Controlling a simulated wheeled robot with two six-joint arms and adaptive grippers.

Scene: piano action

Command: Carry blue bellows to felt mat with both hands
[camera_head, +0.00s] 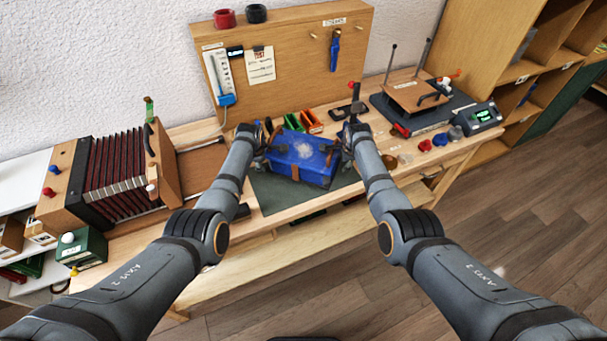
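The blue bellows (303,153) is a blue box-like body with brown straps and a pale patch on its top. It is slightly tilted in the picture, over the dark green felt mat (268,197) on the bench. Whether it rests on the mat or is just above it, I cannot tell. My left gripper (264,138) is at the left end of the bellows, close to a brown strap. My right gripper (343,138) is at its right end, by another brown strap. The fingertips of both are too small and partly hidden to see their grip.
A red-black accordion-like bellows (115,170) stands left on the bench. Green and orange bins (310,122) sit behind the blue bellows. A wooden press (415,95) and small coloured cups (440,140) are at right. A pegboard (290,65) stands behind.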

